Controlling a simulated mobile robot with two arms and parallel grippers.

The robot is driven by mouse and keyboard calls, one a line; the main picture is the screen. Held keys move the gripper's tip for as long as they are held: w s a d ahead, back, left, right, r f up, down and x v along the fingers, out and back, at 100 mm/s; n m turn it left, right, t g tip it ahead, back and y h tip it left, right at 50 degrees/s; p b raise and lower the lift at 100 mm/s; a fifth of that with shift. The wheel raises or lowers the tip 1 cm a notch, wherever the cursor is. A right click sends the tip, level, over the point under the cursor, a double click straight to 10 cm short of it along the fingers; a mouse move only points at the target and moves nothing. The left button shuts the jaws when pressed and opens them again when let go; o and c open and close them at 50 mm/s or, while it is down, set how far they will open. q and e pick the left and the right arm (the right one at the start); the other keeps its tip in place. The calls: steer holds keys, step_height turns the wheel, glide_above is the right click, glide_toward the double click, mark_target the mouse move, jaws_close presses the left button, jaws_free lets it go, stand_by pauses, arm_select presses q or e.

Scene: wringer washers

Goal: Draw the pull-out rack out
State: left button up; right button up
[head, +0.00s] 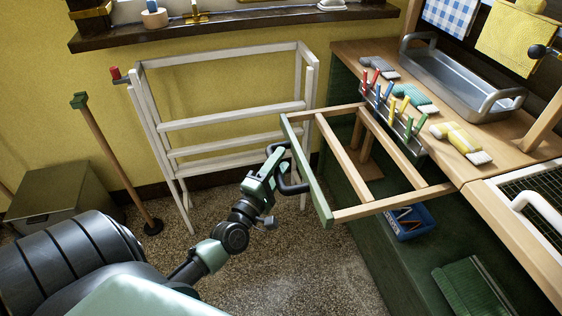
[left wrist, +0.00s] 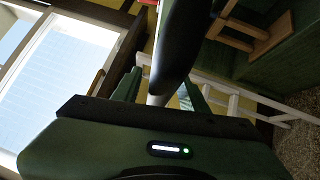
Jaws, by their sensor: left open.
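The pull-out rack (head: 352,163) is a pale wooden frame with rungs and a green front bar (head: 306,170). It sticks out from under the wooden counter, over the floor. A dark curved handle (head: 291,188) is on the outer side of the green bar. My left gripper (head: 272,163) is at this handle, its jaws open. In the left wrist view the dark handle (left wrist: 178,45) reaches down between my two green fingers (left wrist: 160,92). Whether the fingers touch it I cannot tell. My right gripper is not in view.
A white drying rack (head: 235,123) stands by the yellow wall, just behind my left gripper. The counter (head: 345,52) holds a metal tub (head: 462,82), a rack of coloured pegs (head: 392,118) and brushes. A blue box (head: 409,222) sits below the pull-out rack. The speckled floor (head: 290,260) in front is clear.

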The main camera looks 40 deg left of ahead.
arm_select(q)
steer(key=s+f, duration=0.1)
steer(key=s, duration=0.6)
steer(key=shift+d, duration=0.45)
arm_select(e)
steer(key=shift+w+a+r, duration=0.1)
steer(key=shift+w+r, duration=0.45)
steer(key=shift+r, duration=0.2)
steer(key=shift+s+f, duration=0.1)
